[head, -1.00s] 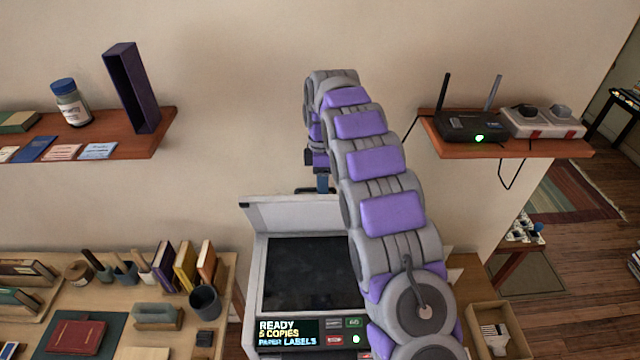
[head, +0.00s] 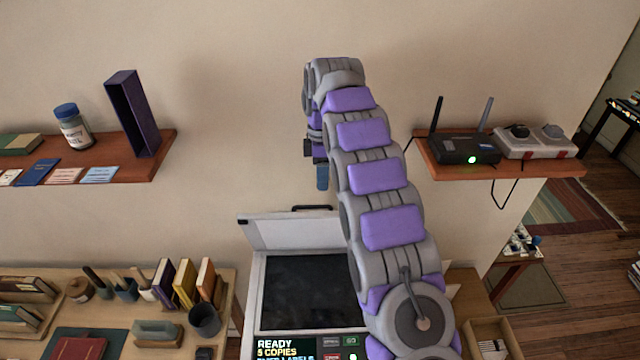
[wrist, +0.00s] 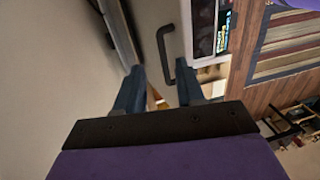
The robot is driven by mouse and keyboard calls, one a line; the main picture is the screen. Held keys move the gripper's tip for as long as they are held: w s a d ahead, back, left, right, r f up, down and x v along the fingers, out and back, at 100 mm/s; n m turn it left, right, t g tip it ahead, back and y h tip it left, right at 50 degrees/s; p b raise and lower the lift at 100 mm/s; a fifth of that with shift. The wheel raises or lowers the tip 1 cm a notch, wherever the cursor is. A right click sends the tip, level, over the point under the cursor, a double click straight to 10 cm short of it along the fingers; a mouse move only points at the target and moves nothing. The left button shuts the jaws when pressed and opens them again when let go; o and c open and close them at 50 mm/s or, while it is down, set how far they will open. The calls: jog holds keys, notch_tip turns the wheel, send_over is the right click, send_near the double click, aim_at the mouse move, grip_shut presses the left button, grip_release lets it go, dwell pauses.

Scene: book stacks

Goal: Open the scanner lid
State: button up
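The scanner (head: 252,300) stands below the wall in the head view, with its dark glass (head: 305,290) exposed. Its pale lid (head: 290,232) is raised and leans back at the rear. A dark bar handle (head: 312,208) is at the lid's top edge. My gripper (head: 322,178) hangs just above the handle, apart from it in this view. In the wrist view my gripper's two blue fingers (wrist: 158,72) are spread with nothing clamped between them. The handle (wrist: 164,55) appears just beyond the fingertips, its lower end near the right finger. My arm covers the scanner's right side.
A wall shelf (head: 150,165) holds a jar and a purple box at left. Another shelf (head: 430,165) at right carries a router (head: 465,148). A desk (head: 225,280) with books and a cup (head: 204,318) is left of the scanner. An open box (head: 490,330) is at right.

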notch_tip(320, 180, up, 8)
jog(key=w+p, duration=0.2)
jog(key=p, duration=0.8)
jog(key=shift+w+a+p, duration=0.25)
jog(key=shift+a+p, duration=0.1)
jog(key=shift+p, duration=0.05)
jog(key=shift+a+f, duration=0.1)
jog(key=shift+a, duration=0.1)
